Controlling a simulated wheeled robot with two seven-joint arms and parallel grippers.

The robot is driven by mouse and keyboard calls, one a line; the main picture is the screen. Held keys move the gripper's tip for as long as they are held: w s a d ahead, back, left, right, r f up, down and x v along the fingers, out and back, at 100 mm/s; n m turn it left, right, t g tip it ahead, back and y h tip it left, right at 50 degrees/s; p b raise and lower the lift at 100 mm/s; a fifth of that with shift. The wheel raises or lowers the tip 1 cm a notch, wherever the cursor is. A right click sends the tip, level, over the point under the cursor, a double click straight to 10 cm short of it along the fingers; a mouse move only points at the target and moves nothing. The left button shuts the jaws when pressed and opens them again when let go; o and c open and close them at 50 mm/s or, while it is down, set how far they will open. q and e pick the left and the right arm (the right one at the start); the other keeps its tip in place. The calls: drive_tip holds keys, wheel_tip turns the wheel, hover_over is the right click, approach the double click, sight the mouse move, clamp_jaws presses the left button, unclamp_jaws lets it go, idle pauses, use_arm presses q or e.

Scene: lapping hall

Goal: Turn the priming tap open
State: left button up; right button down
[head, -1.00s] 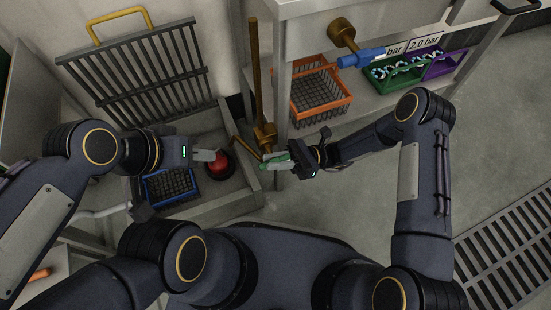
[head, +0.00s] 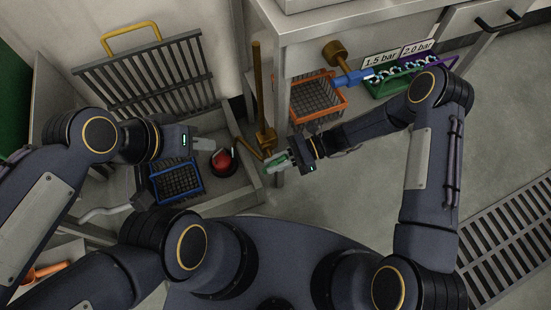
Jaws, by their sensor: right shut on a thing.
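A brass pipe (head: 257,90) with a brass tap body (head: 266,139) low on it stands left of the bench leg. A green handle (head: 276,157) shows beside the tap body, between the fingers of my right gripper (head: 275,164). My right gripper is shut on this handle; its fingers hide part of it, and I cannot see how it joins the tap. My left gripper (head: 203,145) hovers over the sink area, just up and left of a red button (head: 222,160). Whether its fingers are open is unclear.
A blue crate (head: 177,180) sits in the trough below my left gripper. A grey rack (head: 150,75) leans behind. Under the bench are an orange basket (head: 318,98), a green tray (head: 392,86) and a brass fitting with a blue part (head: 352,77).

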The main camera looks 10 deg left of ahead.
idle(0.3)
drive_tip(key=c, duration=1.3)
unclamp_jaws()
drive_tip(key=shift+c, duration=0.2)
drive_tip(key=p+v, duration=0.2)
drive_tip(key=v, duration=0.5)
drive_tip(key=shift+w+d+r, duration=0.2)
drive_tip(key=shift+d, duration=0.15)
